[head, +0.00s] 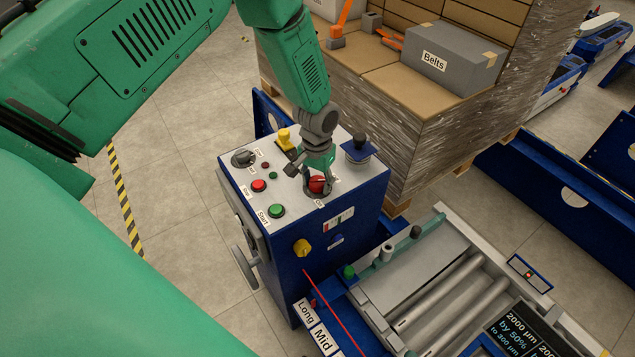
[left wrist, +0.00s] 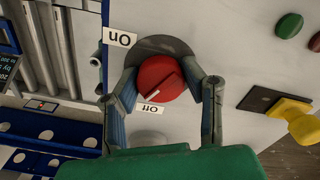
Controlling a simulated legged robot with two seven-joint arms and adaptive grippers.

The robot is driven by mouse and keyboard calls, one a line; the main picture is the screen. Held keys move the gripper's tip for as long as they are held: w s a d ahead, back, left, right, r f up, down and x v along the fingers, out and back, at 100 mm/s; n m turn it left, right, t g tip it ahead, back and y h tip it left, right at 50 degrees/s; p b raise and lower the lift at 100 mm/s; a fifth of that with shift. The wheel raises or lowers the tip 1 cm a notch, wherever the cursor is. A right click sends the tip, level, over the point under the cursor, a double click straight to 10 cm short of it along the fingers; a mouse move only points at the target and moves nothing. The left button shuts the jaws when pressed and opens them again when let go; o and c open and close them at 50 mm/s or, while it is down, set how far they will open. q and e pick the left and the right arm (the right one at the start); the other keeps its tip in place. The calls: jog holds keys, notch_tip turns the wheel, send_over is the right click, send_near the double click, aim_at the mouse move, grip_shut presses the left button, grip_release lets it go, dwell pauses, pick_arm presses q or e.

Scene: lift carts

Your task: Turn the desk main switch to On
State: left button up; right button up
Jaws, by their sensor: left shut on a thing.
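The desk main switch is a round red knob (head: 317,184) on the top panel of the control desk (head: 290,250). It also shows in the left wrist view (left wrist: 160,78), on a dark round plate between an "On" label (left wrist: 120,39) and an "Off" label (left wrist: 149,109). The white mark on the knob points toward the "Off" label. My left gripper (head: 318,178) is over the switch, and in the left wrist view its two fingers (left wrist: 166,88) are closed against the knob's sides. My right gripper is not in view.
A pallet of boxes (head: 430,130) stands behind; a roller conveyor (head: 440,290) lies right.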

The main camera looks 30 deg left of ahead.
aim_at(318, 179)
pick_arm(q)
jog(key=m, duration=0.5)
jog(key=shift+w+a+r+m, duration=0.1)
jog(key=shift+w+m, duration=0.2)
jog(key=shift+m, duration=0.1)
dwell(0.3)
jog(key=o, duration=1.1)
jog(key=shift+o, duration=0.2)
jog(key=shift+s, duration=0.1)
jog(key=shift+r, duration=0.3)
notch_tip(318, 179, up, 11)
